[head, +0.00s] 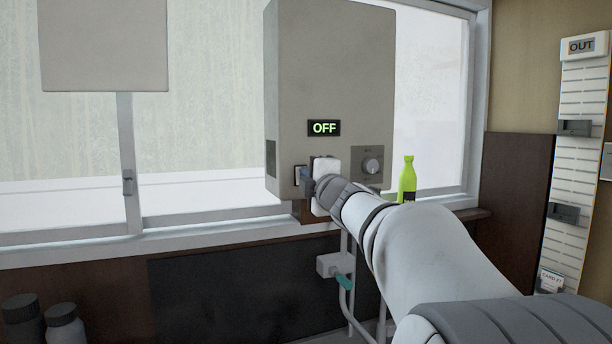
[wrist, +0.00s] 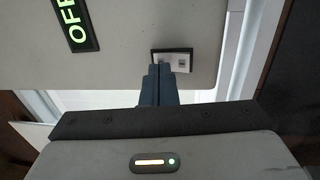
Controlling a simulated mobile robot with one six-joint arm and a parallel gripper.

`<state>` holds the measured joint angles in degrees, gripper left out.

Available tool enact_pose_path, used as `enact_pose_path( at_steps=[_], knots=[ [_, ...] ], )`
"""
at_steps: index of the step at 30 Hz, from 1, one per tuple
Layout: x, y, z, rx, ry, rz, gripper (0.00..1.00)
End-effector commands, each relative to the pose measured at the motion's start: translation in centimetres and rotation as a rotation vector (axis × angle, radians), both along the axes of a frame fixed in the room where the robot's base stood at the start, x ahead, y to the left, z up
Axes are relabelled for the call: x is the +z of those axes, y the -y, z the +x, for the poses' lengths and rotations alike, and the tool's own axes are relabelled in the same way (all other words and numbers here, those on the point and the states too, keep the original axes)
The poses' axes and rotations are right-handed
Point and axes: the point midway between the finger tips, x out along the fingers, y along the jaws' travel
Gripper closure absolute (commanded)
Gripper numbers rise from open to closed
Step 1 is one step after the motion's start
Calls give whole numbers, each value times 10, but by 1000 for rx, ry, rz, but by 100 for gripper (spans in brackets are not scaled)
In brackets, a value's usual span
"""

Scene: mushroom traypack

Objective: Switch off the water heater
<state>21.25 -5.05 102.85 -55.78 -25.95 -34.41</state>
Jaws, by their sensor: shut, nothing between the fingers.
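The water heater (head: 320,70) is a grey box mounted in front of the window. Its display (head: 324,128) reads OFF in green letters, and the display (wrist: 75,22) also shows, turned and partly cut off, in the wrist view. A small white switch with a dark frame (wrist: 181,60) sits near the heater's lower edge in the wrist view. My gripper (head: 307,182) is at the heater's lower left in the head view. In the wrist view its fingers (wrist: 158,72) are shut and empty, with the tips at the switch. I cannot tell whether they touch it.
A round knob (head: 371,166) is on the heater's lower right. A green bottle (head: 407,181) stands on the sill to the right. Pipes with a teal valve handle (head: 344,282) run below. A card rack (head: 580,150) hangs at the right, and dark bottles (head: 65,327) stand at lower left.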

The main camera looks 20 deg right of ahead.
Motion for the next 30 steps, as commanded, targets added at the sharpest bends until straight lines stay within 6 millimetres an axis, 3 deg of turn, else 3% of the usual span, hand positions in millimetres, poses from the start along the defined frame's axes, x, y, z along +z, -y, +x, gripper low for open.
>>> enact_pose_path(
  at_steps=[15, 21, 30],
  knots=[
    [15, 1, -100, -4, 5, -2, 100],
    [16, 1, -115, -2, 2, 1, 100],
    [17, 0, -116, 0, 2, 0, 100]
  ],
)
